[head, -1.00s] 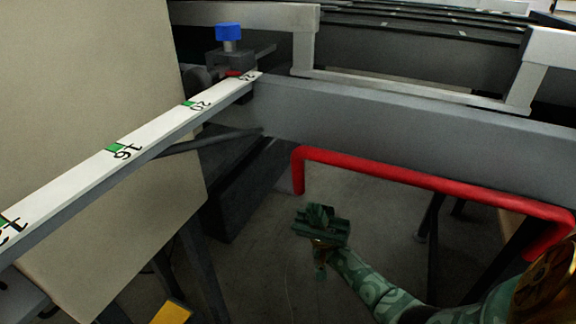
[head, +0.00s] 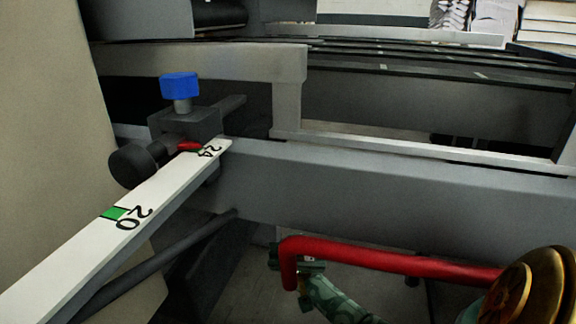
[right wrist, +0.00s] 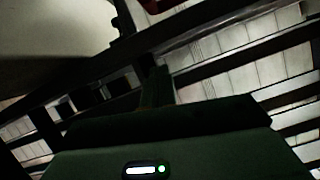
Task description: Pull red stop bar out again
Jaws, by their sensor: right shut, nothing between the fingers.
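The red bar (head: 390,262) is a tube bent down at its left end, below the long grey beam in the head view. Its right part is hidden behind my brass-coloured arm joint. My right gripper (head: 312,270), dark green, is at the bar's left bend and partly hidden behind it. It is shut with nothing held; I cannot tell whether it touches the bar. In the right wrist view its dark body (right wrist: 155,145) fills the bottom, and a small red patch, perhaps the bar (right wrist: 158,5), shows at the top edge. My left gripper is not in view.
The grey beam (head: 370,190) lies above the red bar. A beige panel (head: 60,130) stands at left.

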